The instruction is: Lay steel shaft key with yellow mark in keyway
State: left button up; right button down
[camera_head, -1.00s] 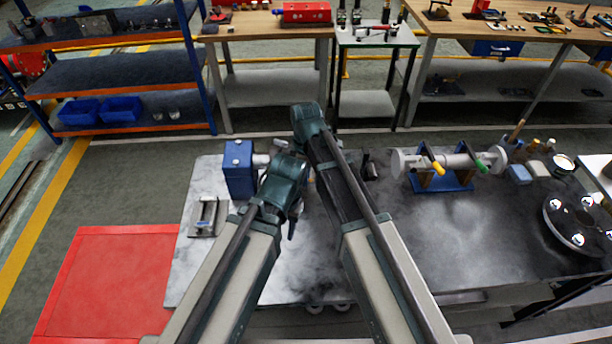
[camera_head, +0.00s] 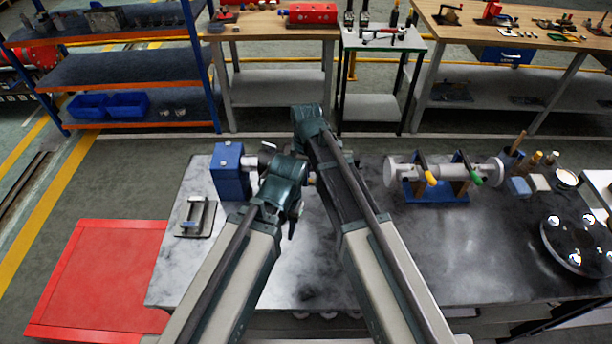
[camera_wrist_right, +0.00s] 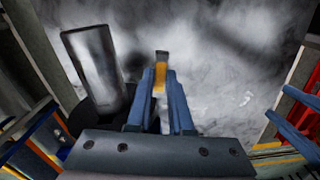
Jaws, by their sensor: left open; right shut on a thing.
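In the right wrist view my right gripper (camera_wrist_right: 160,82) is shut on the small steel key (camera_wrist_right: 162,56), which has a yellow band and sticks out beyond the blue fingertips. Smoky grey bench surface lies behind it. A grey metal cylinder (camera_wrist_right: 97,68) stands close to the left of the fingers. In the head view the right fingers and key are hidden by my arms. My left gripper (camera_head: 293,214) is open, low over the bench's left half. A grey shaft (camera_head: 445,172) with yellow- and green-tipped clamps lies on a blue stand. I cannot make out a keyway.
The bench (camera_head: 370,270) is clear in front. A blue block (camera_head: 229,172) with a metal stub and a small metal tray (camera_head: 196,216) stand at its left. A round plate (camera_head: 574,243) and small bottles are at its right. A red cabinet (camera_head: 100,280) stands left.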

jog(key=shift+w+d+r, duration=0.2)
jog(key=shift+r, duration=0.05)
jog(key=w+r+n+p, duration=0.2)
jog(key=w+r+p, duration=0.5)
jog(key=r+p, duration=0.2)
jog(key=shift+w+p, duration=0.3)
jog(key=shift+w, duration=0.05)
jog(key=shift+f, duration=0.1)
notch_tip(320, 180, down, 6)
jog(key=b, duration=0.6)
jog(key=shift+f+b, duration=0.6)
jog(key=shift+b, duration=0.15)
dwell(1.3)
jog(key=c, duration=0.7)
grip_release()
jog(key=shift+c, duration=0.2)
